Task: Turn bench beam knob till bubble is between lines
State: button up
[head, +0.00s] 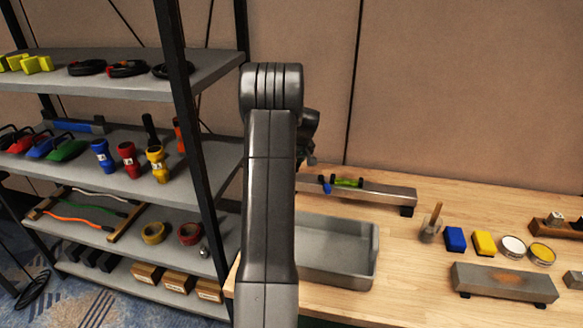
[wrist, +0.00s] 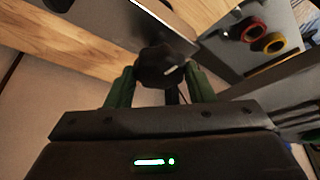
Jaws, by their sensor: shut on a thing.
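The long grey bench beam (head: 385,193) lies along the back of the wooden bench in the head view. A yellow-green level vial (head: 347,182) sits on it, with a small blue piece (head: 326,185) at its left. The bubble and lines are too small to read. A black knob (wrist: 160,62) with a white mark shows in the wrist view. My gripper (wrist: 163,76) is shut on the knob, with one green finger on each side of it. In the head view my arm hides the knob and most of the gripper.
A grey open tray (head: 340,283) stands in front of the beam. To the right are a brush (head: 432,222), blue (head: 455,239) and yellow (head: 484,243) blocks, round tins and a second grey bar (head: 505,281). A loaded shelf rack (head: 215,180) stands close on the left.

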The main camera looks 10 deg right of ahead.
jog(key=shift+r+n, duration=0.1)
jog(key=shift+n, duration=0.3)
jog(key=o, duration=1)
jog(key=shift+c, duration=0.2)
jog(key=b+v, duration=0.1)
jog(key=v, duration=1.2)
jog(key=shift+d+r+b, duration=0.25)
jog(key=shift+r+b, duration=0.1)
jog(key=p+x, duration=0.1)
jog(key=x, duration=1.3)
jog(key=shift+s+a, duration=0.2)
jog(key=shift+r, duration=0.1)
